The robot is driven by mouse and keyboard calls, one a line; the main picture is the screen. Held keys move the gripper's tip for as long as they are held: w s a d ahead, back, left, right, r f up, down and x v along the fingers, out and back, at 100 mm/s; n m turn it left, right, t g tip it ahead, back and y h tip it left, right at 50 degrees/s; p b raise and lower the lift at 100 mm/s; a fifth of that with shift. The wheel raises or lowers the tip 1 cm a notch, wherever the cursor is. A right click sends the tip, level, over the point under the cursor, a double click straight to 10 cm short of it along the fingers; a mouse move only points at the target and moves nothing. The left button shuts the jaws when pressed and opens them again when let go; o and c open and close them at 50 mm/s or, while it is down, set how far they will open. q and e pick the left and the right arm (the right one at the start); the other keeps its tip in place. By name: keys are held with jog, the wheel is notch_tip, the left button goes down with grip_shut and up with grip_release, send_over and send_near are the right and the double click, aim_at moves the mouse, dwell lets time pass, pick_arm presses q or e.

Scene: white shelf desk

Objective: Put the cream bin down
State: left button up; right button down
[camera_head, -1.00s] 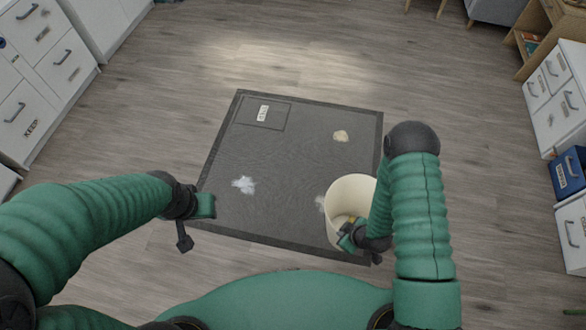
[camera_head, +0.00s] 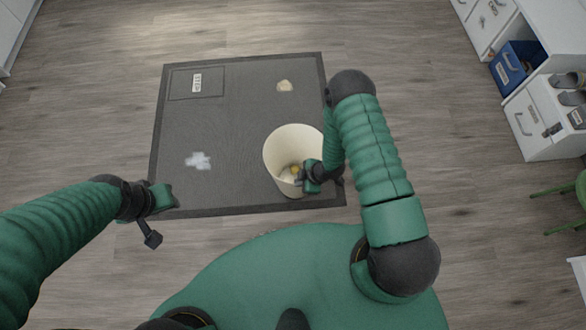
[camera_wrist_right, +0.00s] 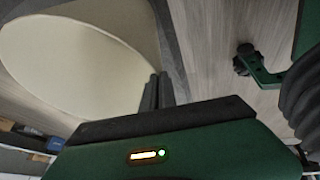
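The cream bin (camera_head: 283,150) is a round, open-topped tub, seen from above over the lower right of the dark mat (camera_head: 225,120). A small yellow thing (camera_head: 295,169) shows inside it. My right gripper (camera_head: 310,178) is at the bin's near right rim. In the right wrist view the bin (camera_wrist_right: 75,60) fills the upper left, and the dark fingers (camera_wrist_right: 158,92) are closed on its wall. Whether the bin's base touches the mat is hidden. My left gripper (camera_head: 157,215) is empty, its fingers apart, by the mat's lower left corner.
A white clump (camera_head: 198,160) and a beige clump (camera_head: 284,86) lie on the mat, with a labelled panel (camera_head: 196,83) at its upper left. White cabinets and a blue box (camera_head: 515,65) stand at the right. The wooden floor around the mat is clear.

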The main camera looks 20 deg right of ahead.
jog(key=w+f+b, duration=0.2)
jog(key=w+f, duration=0.2)
jog(key=w, duration=0.2)
jog(key=shift+w+d+b, duration=0.3)
jog(key=shift+w+b, duration=0.1)
jog(key=shift+f, duration=0.1)
jog(key=c, duration=1.7)
grip_release()
